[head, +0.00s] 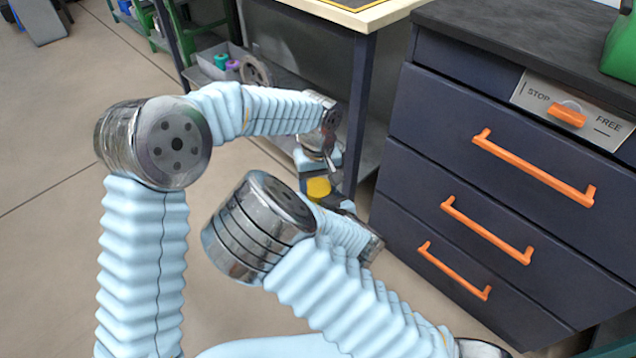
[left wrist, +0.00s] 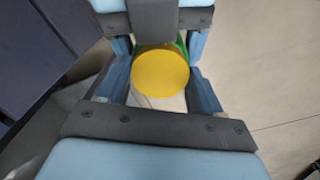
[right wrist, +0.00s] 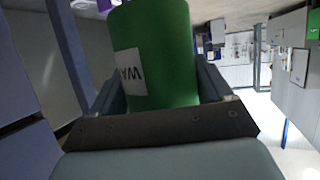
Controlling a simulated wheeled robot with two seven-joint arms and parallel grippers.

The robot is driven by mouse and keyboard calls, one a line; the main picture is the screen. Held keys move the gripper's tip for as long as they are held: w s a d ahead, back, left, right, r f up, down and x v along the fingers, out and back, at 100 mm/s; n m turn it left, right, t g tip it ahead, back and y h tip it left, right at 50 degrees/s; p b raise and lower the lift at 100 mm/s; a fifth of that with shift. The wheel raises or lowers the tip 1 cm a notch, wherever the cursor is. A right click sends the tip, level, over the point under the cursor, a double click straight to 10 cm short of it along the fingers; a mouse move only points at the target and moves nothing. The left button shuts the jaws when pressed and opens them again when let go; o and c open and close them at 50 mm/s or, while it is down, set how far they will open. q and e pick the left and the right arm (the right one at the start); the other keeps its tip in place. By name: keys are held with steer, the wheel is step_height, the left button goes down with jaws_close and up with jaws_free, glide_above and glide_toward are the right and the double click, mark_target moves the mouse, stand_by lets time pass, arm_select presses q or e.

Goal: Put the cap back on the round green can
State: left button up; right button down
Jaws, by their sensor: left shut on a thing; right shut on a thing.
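The yellow cap (left wrist: 160,76) shows as a round disc between the fingers of my left gripper (left wrist: 161,88), which is shut on it. In the head view the cap (head: 318,188) is a small yellow patch below my left wrist. The green can (right wrist: 165,55) has a white label and sits between the fingers of my right gripper (right wrist: 165,90), which is shut on it. In the left wrist view a green edge of the can (left wrist: 184,42) shows behind the cap. I cannot tell whether cap and can touch.
A dark drawer cabinet (head: 440,120) with orange handles stands close on the right. A table (head: 350,15) with a dark leg and lower shelf is behind my grippers. A grey bin (head: 210,65) with small coloured items is on the shelf. Open floor lies to the left.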

arm_select(q)
steer(key=m, duration=0.3)
steer(key=o, duration=1.2)
steer(key=shift+r, duration=2.25)
